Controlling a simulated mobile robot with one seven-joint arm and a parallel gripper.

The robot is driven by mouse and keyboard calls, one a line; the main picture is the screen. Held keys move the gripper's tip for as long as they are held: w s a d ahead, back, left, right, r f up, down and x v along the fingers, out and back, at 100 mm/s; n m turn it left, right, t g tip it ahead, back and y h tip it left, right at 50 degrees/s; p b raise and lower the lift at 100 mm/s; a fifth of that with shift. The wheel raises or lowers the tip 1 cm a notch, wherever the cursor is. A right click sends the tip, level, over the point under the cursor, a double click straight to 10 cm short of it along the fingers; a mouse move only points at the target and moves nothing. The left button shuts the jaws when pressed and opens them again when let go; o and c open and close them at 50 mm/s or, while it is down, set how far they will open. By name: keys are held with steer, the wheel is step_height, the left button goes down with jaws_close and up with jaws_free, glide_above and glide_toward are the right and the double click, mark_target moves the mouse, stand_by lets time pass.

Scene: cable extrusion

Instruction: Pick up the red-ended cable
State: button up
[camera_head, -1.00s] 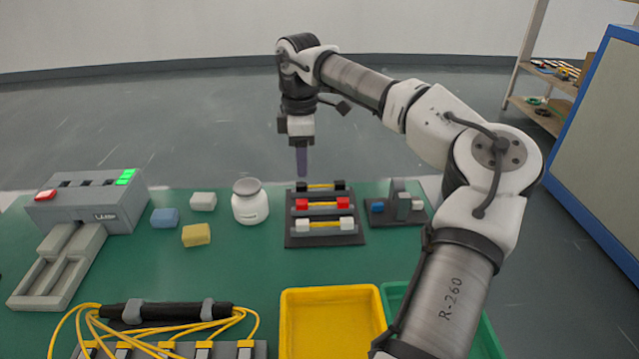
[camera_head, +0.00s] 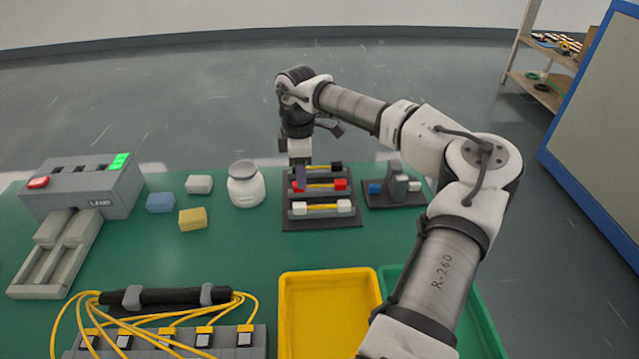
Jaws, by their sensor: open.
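The red-ended cable (camera_head: 340,184) lies in the middle row of a dark rack (camera_head: 318,222), a short yellow cable with a red block at each end. Its right red end shows clearly; its left end is mostly hidden behind my gripper. My gripper (camera_head: 300,186) points down over the left part of the rack, at the red-ended cable's left end. It is open, with nothing seen held. Whether it touches the cable cannot be told. A black-ended cable (camera_head: 335,167) lies in the row behind, and a white-ended cable (camera_head: 343,206) in the row in front.
A white jar (camera_head: 246,186) stands left of the rack, and a small dark stand with blocks (camera_head: 397,186) to its right. Yellow (camera_head: 328,273) and green trays (camera_head: 487,325) are in front. A grey machine (camera_head: 85,187) and yellow cable bundle (camera_head: 165,312) are at left.

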steer(key=shift+f, duration=1.65)
steer(key=shift+c, duration=0.2)
steer(key=c, duration=0.9)
jaws_close()
steer(key=shift+r, duration=0.15)
